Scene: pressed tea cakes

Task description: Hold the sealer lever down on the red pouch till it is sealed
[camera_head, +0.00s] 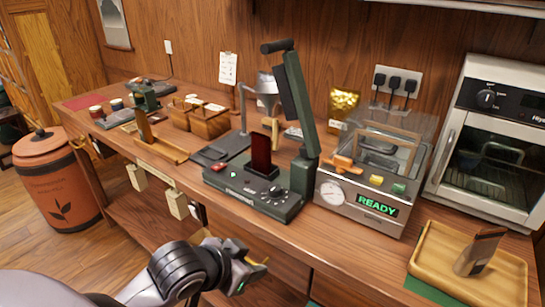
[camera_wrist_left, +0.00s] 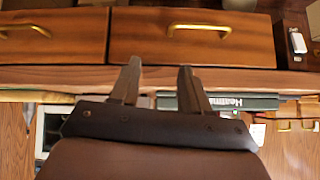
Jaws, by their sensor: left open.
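The sealer (camera_head: 240,195) is a dark green machine on the counter, its lever (camera_head: 298,95) raised steeply with a dark handle at the top. The red pouch (camera_head: 261,152) stands upright on the sealer's base, below and left of the lever and apart from it. My left gripper (camera_head: 250,275) is open and empty, in front of the counter edge and lower than the sealer. In the left wrist view its two fingers (camera_wrist_left: 160,85) are spread apart, with a strip of the sealer's lettered front (camera_wrist_left: 240,102) beyond them. My right gripper is not in view.
Right of the sealer is a machine with a green READY display (camera_head: 376,205), then an oven (camera_head: 497,130). A wooden tray (camera_head: 430,262) sits at the front right. A lamp (camera_head: 264,84) stands behind the sealer. Drawers (camera_wrist_left: 190,35) line the counter front.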

